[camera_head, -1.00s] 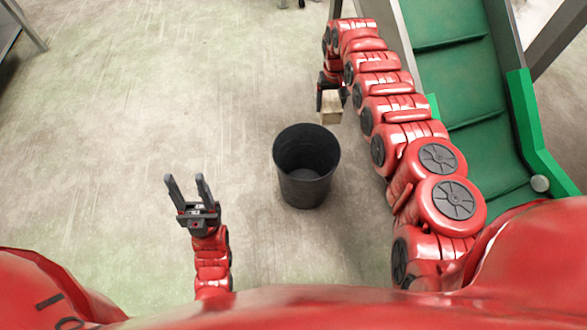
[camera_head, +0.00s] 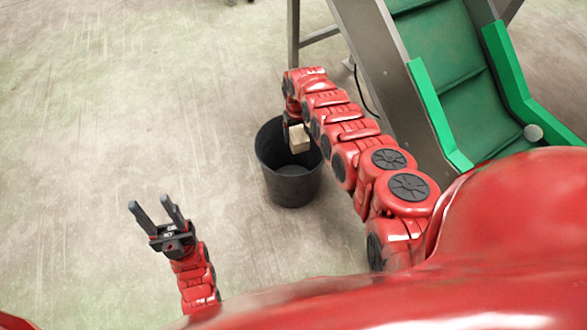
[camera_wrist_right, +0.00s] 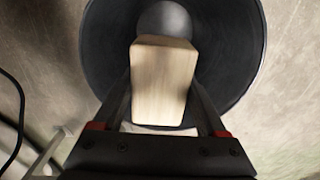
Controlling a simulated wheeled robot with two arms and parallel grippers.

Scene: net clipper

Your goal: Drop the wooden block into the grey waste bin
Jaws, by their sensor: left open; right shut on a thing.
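The wooden block (camera_head: 299,140) is pale and box-shaped. My right gripper (camera_head: 293,132) is shut on it, above the far right part of the bin's opening in the head view. In the right wrist view the block (camera_wrist_right: 163,82) sits between the fingers of my right gripper (camera_wrist_right: 162,112), with the bin's dark inside behind it. The grey waste bin (camera_head: 290,188) stands upright on the floor, dark and round; its rim (camera_wrist_right: 91,50) shows around the block in the right wrist view. My left gripper (camera_head: 158,215) is open and empty, left of the bin.
A green conveyor (camera_head: 440,50) with a grey metal frame (camera_head: 385,65) stands right of the bin, beyond my right arm. A dark cable (camera_wrist_right: 14,110) shows at the left in the right wrist view. The floor left of the bin is clear.

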